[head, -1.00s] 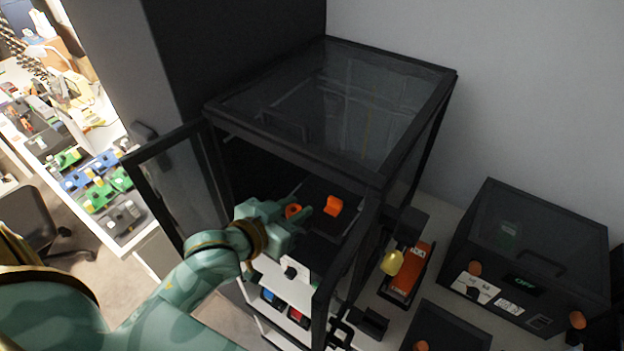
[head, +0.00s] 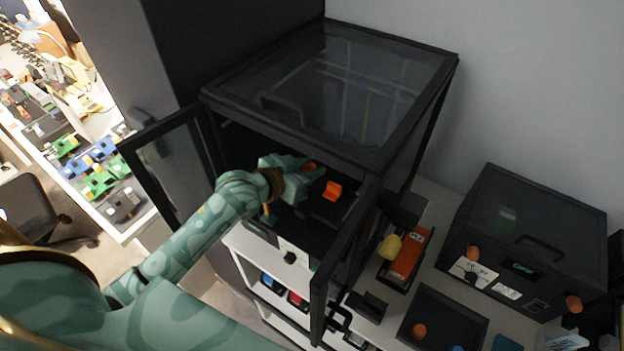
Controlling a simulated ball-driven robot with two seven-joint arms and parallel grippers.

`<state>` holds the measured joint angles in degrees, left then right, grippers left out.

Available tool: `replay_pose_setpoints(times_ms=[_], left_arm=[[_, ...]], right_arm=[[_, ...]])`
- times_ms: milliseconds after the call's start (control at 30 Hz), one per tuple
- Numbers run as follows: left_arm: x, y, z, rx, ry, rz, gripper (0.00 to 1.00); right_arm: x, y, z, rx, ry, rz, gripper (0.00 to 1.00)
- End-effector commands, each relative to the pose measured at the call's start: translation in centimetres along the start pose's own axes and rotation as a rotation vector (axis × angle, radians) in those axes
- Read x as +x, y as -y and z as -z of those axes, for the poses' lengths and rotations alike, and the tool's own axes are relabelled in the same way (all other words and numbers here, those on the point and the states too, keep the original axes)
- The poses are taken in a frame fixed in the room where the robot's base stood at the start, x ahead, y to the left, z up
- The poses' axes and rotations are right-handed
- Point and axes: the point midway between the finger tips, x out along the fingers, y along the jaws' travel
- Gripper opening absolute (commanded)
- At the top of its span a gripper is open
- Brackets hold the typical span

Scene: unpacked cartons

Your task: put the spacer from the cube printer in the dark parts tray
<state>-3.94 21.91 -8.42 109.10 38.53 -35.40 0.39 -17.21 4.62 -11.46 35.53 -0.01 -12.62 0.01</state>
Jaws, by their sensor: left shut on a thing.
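The cube printer (head: 330,145) is a black-framed box with a clear top, its front door (head: 165,180) swung open to the left. My left gripper (head: 308,172) reaches in through the open front and is shut on a small orange part (head: 309,166), seemingly the spacer, mostly hidden by the fingers. A second orange block (head: 332,190) sits on the dark bed to the right of the gripper, apart from it. The dark parts tray (head: 462,312) is at the lower right and holds an orange piece and a blue piece. My right gripper is out of view.
An orange device (head: 407,255) with a yellow knob and a small black block (head: 367,305) lie between printer and tray. A dark lidded box (head: 530,240) stands at the right.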

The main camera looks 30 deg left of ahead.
Motion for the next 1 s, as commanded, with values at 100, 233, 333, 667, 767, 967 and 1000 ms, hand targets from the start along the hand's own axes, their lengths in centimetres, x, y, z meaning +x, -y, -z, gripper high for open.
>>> replay_pose_setpoints(times_ms=[100, 233, 333, 667, 767, 967, 1000], left_arm=[[2.2, 1.0, -2.0, -0.002, 0.004, 0.000, 0.07], [3.2, 1.5, -2.6, -0.001, 0.003, -0.001, 0.07], [4.0, 1.9, -3.3, -0.002, 0.003, -0.001, 0.07], [5.5, 2.2, -6.0, -0.001, 0.002, 0.000, 0.07], [5.4, 2.2, -6.0, -0.001, 0.002, 0.000, 0.07], [5.6, 2.2, -6.5, -0.001, 0.003, -0.001, 0.07], [5.5, 2.2, -6.4, -0.001, 0.002, -0.001, 0.39]], right_arm=[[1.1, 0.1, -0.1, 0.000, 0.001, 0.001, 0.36], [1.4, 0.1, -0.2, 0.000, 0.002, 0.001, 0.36], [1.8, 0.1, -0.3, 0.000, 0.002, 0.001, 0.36], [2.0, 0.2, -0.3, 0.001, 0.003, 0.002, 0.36], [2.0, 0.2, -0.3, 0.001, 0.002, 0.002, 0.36], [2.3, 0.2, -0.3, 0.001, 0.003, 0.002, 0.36], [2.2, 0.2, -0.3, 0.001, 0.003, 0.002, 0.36]])
